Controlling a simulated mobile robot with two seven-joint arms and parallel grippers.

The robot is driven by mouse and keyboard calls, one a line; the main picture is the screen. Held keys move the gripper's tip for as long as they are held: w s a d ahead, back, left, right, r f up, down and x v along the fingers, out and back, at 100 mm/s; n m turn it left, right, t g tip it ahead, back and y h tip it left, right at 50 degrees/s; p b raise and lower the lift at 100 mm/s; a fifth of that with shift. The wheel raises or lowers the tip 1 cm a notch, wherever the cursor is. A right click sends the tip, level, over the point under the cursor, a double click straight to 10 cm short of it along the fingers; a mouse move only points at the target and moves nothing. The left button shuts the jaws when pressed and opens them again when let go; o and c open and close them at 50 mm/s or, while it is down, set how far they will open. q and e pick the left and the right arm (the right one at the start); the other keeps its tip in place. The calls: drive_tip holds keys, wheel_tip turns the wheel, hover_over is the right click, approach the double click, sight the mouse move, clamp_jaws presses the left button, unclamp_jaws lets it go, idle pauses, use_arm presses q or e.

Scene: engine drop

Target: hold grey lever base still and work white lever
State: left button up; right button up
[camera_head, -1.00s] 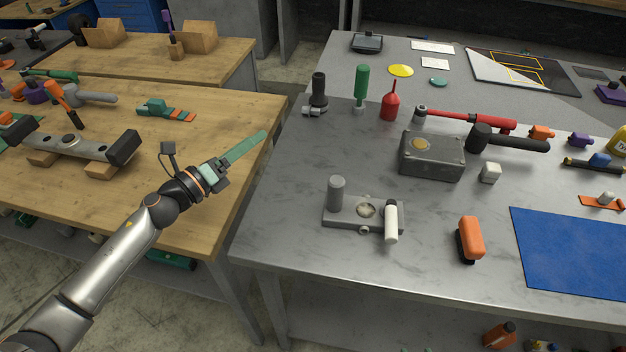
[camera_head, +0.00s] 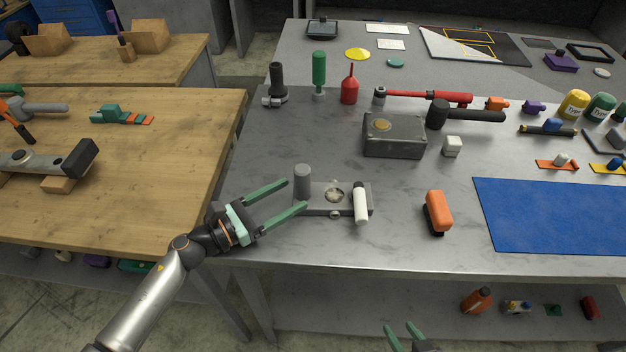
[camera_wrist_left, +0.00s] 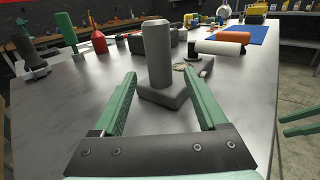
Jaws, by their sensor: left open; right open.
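The grey lever base (camera_head: 320,207) lies flat on the grey table, with an upright grey post (camera_head: 302,181) at its left end. The white lever (camera_head: 360,205) is at its right end, pointing toward the table's front edge. My left gripper (camera_head: 297,195) is open, with its green fingertips close to the post. In the left wrist view the post (camera_wrist_left: 158,55) stands between and beyond the open fingers (camera_wrist_left: 165,85), and the white lever (camera_wrist_left: 220,47) lies behind it. Whether a finger touches the post is unclear. My right gripper (camera_head: 404,334) is open and empty at the bottom edge, below the table front.
An orange-topped block (camera_head: 438,210) stands right of the lever, and a blue mat (camera_head: 550,217) lies farther right. The table front between lever and orange block is clear.

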sight(314, 188)
use_arm(q)
drive_tip(key=x, duration=0.7)
drive_tip(key=shift+w+d+f, duration=0.1)
drive_tip(key=shift+w+d, duration=0.1)
clamp_jaws()
idle(0.4)
drive_tip(key=shift+c, duration=1.6)
unclamp_jaws()
drive_tip(key=shift+c, duration=0.4)
clamp_jaws()
